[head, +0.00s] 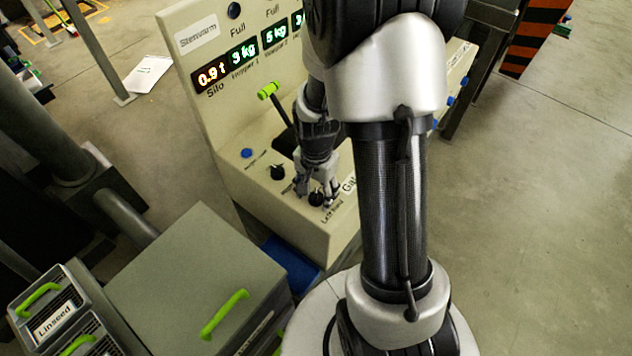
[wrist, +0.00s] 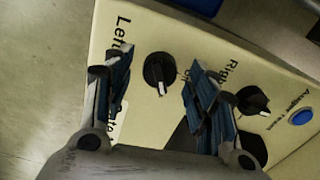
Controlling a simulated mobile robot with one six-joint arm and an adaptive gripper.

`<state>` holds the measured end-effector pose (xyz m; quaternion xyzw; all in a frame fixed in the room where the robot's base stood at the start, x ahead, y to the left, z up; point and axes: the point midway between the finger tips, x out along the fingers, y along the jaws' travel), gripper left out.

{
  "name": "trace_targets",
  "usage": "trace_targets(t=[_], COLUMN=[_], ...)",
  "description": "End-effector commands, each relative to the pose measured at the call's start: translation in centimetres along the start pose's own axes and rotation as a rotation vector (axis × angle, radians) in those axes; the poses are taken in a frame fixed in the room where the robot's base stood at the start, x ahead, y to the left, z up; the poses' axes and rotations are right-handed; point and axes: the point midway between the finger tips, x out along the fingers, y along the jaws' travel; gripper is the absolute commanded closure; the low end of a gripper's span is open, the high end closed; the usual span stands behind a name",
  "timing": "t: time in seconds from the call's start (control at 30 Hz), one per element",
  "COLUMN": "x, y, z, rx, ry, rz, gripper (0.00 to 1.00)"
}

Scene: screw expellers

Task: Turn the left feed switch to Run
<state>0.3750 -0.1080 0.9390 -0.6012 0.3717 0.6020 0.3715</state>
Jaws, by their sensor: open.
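The left feed switch is a round black knob (wrist: 158,72) with a white pointer mark, beside a label beginning "Left" on the cream panel. In the wrist view its mark points towards the bottom of the picture. In the head view the knob (head: 317,198) is low on the panel, partly hidden by my gripper (head: 315,191). In the wrist view my gripper (wrist: 160,84) is open, one finger on each side of the knob, with gaps visible on both sides. I cannot tell how far the fingertips are above the panel. The Run marking is not readable.
A second black knob (wrist: 252,100), labelled "Right", and a blue button (wrist: 301,117) are farther right. A green-tipped lever (head: 268,91) rises from the panel close to my wrist. Lit displays (head: 243,54) are above. A grey bin (head: 190,275) stands in front left.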

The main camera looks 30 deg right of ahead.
Motion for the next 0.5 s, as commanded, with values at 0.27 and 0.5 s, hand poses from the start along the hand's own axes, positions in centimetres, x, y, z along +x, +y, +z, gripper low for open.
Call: trace_targets(t=[0.27,0.5], x=[-5.2,-9.8], y=[-0.1,-0.1], z=[-0.1,-0.1], rx=[0.0,0.0], ry=[0.006,0.004], rz=[-0.006,-0.004], gripper=[0.47,0.47])
